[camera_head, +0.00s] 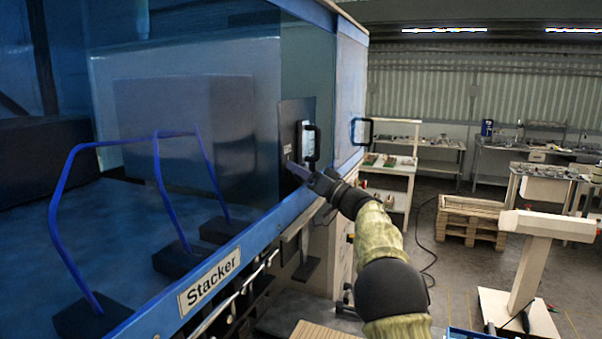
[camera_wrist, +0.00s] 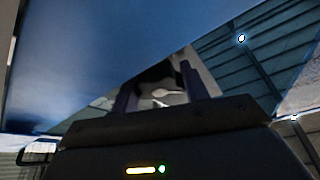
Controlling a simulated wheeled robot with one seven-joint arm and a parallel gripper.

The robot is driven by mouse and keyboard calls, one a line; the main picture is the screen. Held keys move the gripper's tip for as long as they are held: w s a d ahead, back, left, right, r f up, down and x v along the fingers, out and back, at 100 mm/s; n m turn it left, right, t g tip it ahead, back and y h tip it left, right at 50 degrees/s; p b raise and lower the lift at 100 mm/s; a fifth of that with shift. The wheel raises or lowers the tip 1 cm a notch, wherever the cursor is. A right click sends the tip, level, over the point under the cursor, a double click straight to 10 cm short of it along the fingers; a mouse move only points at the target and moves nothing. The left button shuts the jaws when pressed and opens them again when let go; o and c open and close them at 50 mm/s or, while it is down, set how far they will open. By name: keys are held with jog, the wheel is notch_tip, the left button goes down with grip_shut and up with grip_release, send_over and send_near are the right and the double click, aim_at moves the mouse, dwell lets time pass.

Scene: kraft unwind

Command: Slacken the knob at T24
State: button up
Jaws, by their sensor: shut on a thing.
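My gripper (camera_head: 296,171) reaches up to the lower part of a dark upright panel (camera_head: 291,112) on the blue machine's glazed front. In the wrist view my gripper (camera_wrist: 158,88) has its two dark fingers either side of a small dark and whitish thing, which I take to be the knob (camera_wrist: 155,77). It is shut on this knob. The knob's shape and turn are unclear, and in the head view I cannot make it out at the fingertips. A small pale label (camera_head: 287,150) sits on the panel just above my gripper; its text is too small to read.
A blue rail with a "Stacker" sign (camera_head: 209,281) runs below. A pallet (camera_head: 470,218) stands on the floor at right.

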jog(key=shift+s+r+n+g+y, duration=0.1)
jog(key=shift+n+g+y, duration=0.4)
jog(key=shift+n, duration=0.85)
jog(key=shift+f+n+g+y, duration=0.1)
jog(key=shift+n+g+y, duration=0.2)
jog(key=shift+n+g, duration=0.75)
jog(key=shift+s+r+n+g+y, duration=0.1)
jog(key=shift+n+g+y, duration=0.25)
jog(key=shift+n, duration=1.35)
jog(key=o, duration=0.7)
jog(key=shift+w, duration=0.1)
jog(key=shift+a, duration=0.1)
jog(key=shift+m+t, duration=0.3)
